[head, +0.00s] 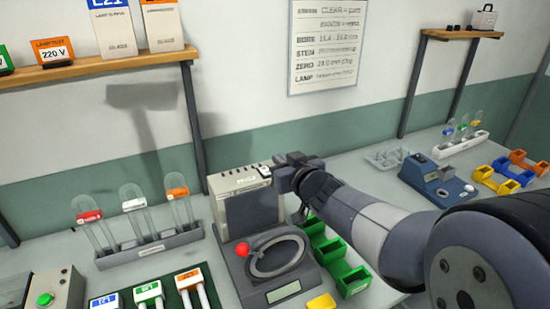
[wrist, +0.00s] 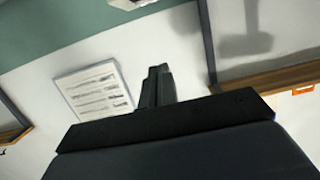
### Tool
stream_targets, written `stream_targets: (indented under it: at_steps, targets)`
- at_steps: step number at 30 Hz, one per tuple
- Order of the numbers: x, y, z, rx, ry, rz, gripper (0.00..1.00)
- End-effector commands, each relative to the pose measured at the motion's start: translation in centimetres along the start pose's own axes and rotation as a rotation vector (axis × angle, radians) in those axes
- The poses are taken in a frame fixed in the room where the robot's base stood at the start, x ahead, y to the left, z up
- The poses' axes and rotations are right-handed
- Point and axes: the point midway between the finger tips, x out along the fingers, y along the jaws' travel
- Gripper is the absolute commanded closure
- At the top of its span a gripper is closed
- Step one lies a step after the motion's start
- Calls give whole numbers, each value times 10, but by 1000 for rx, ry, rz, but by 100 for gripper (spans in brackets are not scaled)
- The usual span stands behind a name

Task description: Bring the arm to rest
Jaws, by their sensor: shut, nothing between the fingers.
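My arm reaches in from the right in the head view, and my gripper (head: 270,168) is at its far end, beside the top of a grey box-shaped device (head: 250,208). I cannot tell whether it touches the device. In the wrist view my gripper (wrist: 158,70) shows its two fingers together, with nothing between them. The wrist view looks toward the wall, with the wall chart (wrist: 93,90) tilted behind the fingers.
Below the gripper stand a device with a ring and red knob (head: 275,262) and green bins (head: 333,252). A rack of glass tubes (head: 150,250) is at left. A blue device (head: 430,178) and yellow and orange bins (head: 505,172) are at right. A shelf (head: 100,68) hangs upper left.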

Motion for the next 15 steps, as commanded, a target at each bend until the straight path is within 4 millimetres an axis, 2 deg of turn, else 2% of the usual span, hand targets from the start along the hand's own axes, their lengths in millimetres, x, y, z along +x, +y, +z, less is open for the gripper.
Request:
stream_targets:
  at_steps: [5, 15]
  targets:
    - [-9, 0, -2, 0, 0, 1, 100]
    - [-10, 0, -1, 0, 0, 0, 100]
